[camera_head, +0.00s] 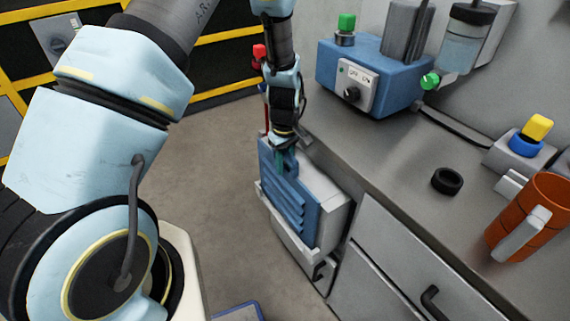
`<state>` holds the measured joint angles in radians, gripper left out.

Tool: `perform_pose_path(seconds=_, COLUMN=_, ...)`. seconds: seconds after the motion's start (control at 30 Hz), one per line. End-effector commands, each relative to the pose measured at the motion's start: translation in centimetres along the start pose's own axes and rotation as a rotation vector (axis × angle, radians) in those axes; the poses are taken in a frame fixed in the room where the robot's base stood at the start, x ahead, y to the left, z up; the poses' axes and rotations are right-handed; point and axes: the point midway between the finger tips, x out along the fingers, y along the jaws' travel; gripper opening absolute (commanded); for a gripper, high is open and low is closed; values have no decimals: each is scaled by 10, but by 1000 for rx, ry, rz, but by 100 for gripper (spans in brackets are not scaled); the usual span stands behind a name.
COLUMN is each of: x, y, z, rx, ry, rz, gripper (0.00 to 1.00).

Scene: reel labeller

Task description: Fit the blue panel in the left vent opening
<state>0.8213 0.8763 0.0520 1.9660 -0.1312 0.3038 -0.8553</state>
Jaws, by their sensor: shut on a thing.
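The blue panel (288,195) is a slatted, upright plate at the front of a grey box-like unit (328,202) beside the counter. My gripper (285,152) reaches down from above and is shut on the panel's upper edge. The panel covers much of the unit's front from this view. The left vent opening cannot be made out, and I cannot tell whether the panel touches the unit or sits in an opening.
The grey counter (400,170) carries a blue switch box (365,78), a black ring (447,180), an orange mug (533,215) and a yellow-topped button (535,130). Drawers with handles are below. A blue-edged item (240,313) lies at the bottom. Floor (215,160) is clear left of the panel.

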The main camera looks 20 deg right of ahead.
Motion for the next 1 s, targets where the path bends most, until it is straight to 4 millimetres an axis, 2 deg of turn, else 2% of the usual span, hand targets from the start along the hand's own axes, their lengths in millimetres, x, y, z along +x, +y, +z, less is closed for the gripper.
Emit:
perform_pose_path(seconds=0.37, x=-5, y=-1, z=1, rx=0, ry=1, rz=1, gripper=0)
perform_pose_path(seconds=0.4, x=-5, y=-1, z=1, rx=0, ry=1, rz=2, gripper=28)
perform_pose_path(seconds=0.7, x=-4, y=-1, z=2, rx=0, ry=1, rz=1, gripper=62)
perform_pose_path(seconds=1.0, x=-5, y=-1, z=2, rx=0, ry=0, rz=1, gripper=62)
